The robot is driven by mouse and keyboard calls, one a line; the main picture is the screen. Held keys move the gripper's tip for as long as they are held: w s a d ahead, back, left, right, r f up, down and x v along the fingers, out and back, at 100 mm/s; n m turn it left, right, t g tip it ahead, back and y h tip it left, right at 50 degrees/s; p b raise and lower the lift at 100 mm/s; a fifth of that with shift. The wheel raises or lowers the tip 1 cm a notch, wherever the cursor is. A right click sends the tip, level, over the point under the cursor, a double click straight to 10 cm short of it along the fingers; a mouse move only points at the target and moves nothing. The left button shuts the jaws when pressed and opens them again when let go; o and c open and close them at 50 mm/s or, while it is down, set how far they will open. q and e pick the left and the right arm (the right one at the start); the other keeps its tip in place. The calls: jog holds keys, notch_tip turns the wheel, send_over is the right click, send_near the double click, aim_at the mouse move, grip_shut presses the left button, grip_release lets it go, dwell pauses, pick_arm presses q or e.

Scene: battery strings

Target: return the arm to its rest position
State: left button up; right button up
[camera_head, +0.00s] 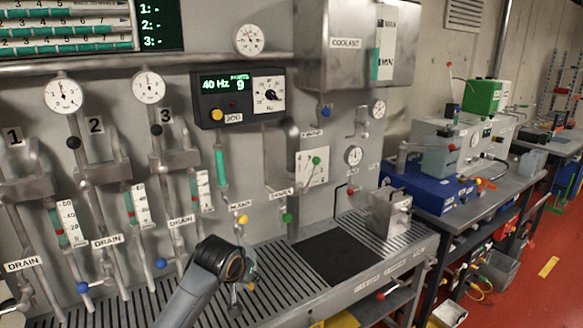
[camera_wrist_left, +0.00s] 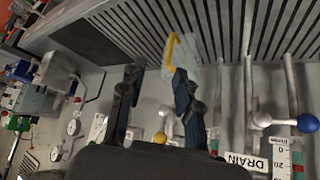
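My left arm (camera_head: 205,283) rises from the bottom of the head view in front of the slotted bench, and its gripper is not clearly visible there. In the left wrist view my left gripper (camera_wrist_left: 152,88) has its two dark fingers apart with a clear gap between them. A pale object with a yellow handle (camera_wrist_left: 172,52) shows beyond the right-hand fingertip, over the slatted grating; I cannot tell whether they touch. Nothing is visibly held between the fingers. My right gripper is in neither view.
The slotted bench (camera_head: 275,262) runs below a wall panel with gauges, drain pipes and valve knobs. A black control box (camera_head: 238,97) and a coolant tank (camera_head: 345,70) are mounted above. A metal box (camera_head: 388,212) stands at the bench's right.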

pick_arm(q)
jog(key=s+a+f+g, duration=0.1)
jog(key=s+f, duration=0.6)
jog(key=s, duration=0.4)
jog(key=s+f+g, duration=0.1)
jog(key=s+f, duration=0.6)
jog(key=s, duration=0.3)
jog(key=s+a+g, duration=0.1)
jog(key=s+a, duration=0.2)
jog(key=s, duration=0.7)
jog(key=s+a+g, duration=0.1)
jog(key=s+a, duration=0.2)
jog(key=s, duration=0.8)
notch_tip(320, 180, down, 26)
jog(key=g+b, duration=0.1)
jog(key=s+a+f+m+g+b, duration=0.1)
jog(key=s+a+f, duration=0.1)
jog(key=s+f, duration=1.5)
notch_tip(320, 180, down, 2)
jog(key=shift+s+a+f+g+y+b, duration=0.25)
jog(key=shift+s+a+g+y+b, duration=0.05)
jog(key=shift+s+y, duration=0.1)
